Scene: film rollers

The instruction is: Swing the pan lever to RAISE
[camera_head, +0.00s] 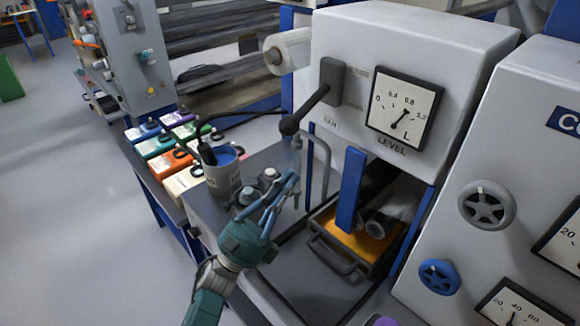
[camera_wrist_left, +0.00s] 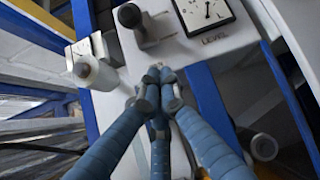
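The pan lever (camera_head: 310,103) is a dark arm with a round black knob (camera_head: 289,126), pivoting on a dark block (camera_head: 333,82) on the white machine's front. It points down and to the left, beside a small label reading PAN. Other small labels beside the block are too small to read. My left gripper (camera_head: 286,188) is below the knob, apart from it. In the left wrist view the blue fingers (camera_wrist_left: 158,82) come together at their tips, with nothing seen between them. The knob (camera_wrist_left: 130,15) shows above them. My right gripper is not in view.
A LEVEL dial (camera_head: 404,108) is right of the lever. A curved grey pipe (camera_head: 322,160) and a blue post (camera_head: 352,188) stand below it. An orange pan (camera_head: 362,242) sits under rollers. A grey bucket (camera_head: 222,178) and coloured tins (camera_head: 172,163) stand left of my gripper.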

